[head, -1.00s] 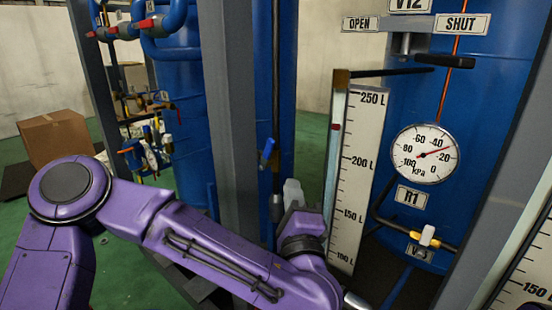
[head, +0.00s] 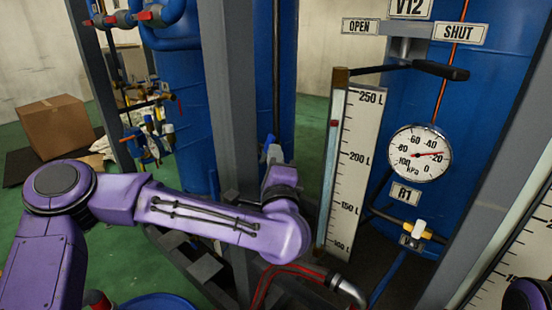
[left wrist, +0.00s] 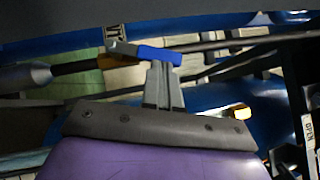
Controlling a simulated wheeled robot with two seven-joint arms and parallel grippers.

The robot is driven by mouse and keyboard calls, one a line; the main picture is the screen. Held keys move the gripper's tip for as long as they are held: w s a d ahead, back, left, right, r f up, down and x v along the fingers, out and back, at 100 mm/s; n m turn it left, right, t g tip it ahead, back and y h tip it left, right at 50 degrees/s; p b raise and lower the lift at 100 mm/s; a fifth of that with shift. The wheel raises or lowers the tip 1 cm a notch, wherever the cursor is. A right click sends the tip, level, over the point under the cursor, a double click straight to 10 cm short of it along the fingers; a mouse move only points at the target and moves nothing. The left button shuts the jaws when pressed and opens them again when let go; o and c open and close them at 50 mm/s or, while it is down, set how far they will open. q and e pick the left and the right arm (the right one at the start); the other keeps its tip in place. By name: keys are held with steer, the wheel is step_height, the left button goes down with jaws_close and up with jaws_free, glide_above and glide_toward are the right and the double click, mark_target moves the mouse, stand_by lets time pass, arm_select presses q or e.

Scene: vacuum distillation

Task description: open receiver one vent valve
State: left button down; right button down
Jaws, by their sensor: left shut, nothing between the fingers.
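The vent valve under the V12 sign (head: 410,7) has a black lever (head: 442,70) on the blue receiver marked R1 (head: 407,194). Its grip end lies to the right, on the side of the SHUT plate (head: 460,30); the OPEN plate (head: 361,26) is to the left. My right gripper is out of view.
A grey post (head: 230,130) stands left of my left gripper. A level scale (head: 355,170) stands between it and the receiver. A pressure gauge (head: 420,153) and a yellow-and-white valve (head: 418,231) sit below the lever. Red hoses (head: 290,275) run low in front.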

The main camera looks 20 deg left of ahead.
arm_select(q)
steer(key=a+r+n+g+b, duration=0.1)
steer(key=b, duration=0.1)
steer(key=shift+w+a+r+b, duration=0.15)
steer(key=shift+r+b, duration=0.05)
steer(key=shift+b, duration=0.1)
